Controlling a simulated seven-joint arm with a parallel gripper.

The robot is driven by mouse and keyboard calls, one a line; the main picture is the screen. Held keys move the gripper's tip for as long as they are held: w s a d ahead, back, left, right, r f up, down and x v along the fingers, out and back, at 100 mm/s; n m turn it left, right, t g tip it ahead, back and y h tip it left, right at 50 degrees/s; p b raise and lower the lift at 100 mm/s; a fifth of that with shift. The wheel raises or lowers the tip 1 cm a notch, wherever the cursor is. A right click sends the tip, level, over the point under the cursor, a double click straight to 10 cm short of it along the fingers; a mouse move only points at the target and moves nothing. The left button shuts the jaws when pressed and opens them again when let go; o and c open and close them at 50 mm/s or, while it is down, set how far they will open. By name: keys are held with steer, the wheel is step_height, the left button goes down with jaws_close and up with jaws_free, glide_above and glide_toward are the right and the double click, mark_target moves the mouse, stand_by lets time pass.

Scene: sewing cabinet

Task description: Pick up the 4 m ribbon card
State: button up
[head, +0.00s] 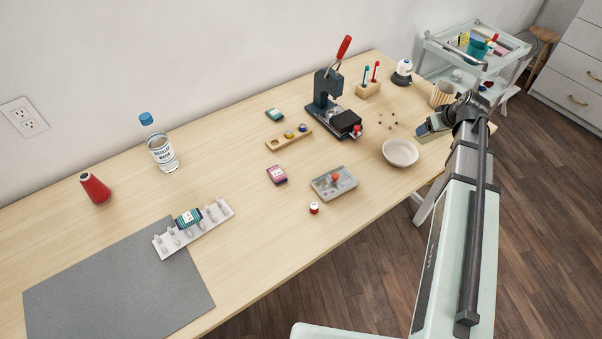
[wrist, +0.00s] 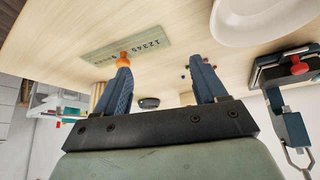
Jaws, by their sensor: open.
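Three small label-bearing cards show in the head view: a teal striped one (head: 188,218) leaning in the pegged white rack, a pink one (head: 277,174) flat mid-table, and a teal one (head: 274,113) flat near the wall. Their lettering is too small to read, so I cannot tell which is the 4 m ribbon card. My gripper (head: 428,130) is over the table's far right end, well away from all three. In the wrist view my gripper (wrist: 163,80) has its fingers wide apart with nothing between them. No card of this kind shows there.
A green numbered strip (wrist: 150,48) and an orange knob-like thing (wrist: 123,60) show by one finger. The table front is mostly clear.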

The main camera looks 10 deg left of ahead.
steer(key=s+a+r+n+g, duration=0.1)
steer(key=s+a+r+g, duration=0.1)
steer(key=a, duration=1.2)
step_height(320, 180, up, 6)
steer(key=n+g+h, duration=0.2)
steer(key=g, duration=0.2)
glide_above(277, 172)
steer(key=shift+w+f, duration=0.2)
steer(key=shift+f, duration=3.75)
steer(key=shift+s+f, duration=0.15)
steer(key=shift+f, duration=1.15)
steer(key=shift+s+f, duration=0.15)
steer(key=shift+f, duration=1.15)
steer(key=shift+c, duration=0.5)
steer(key=c, duration=1)
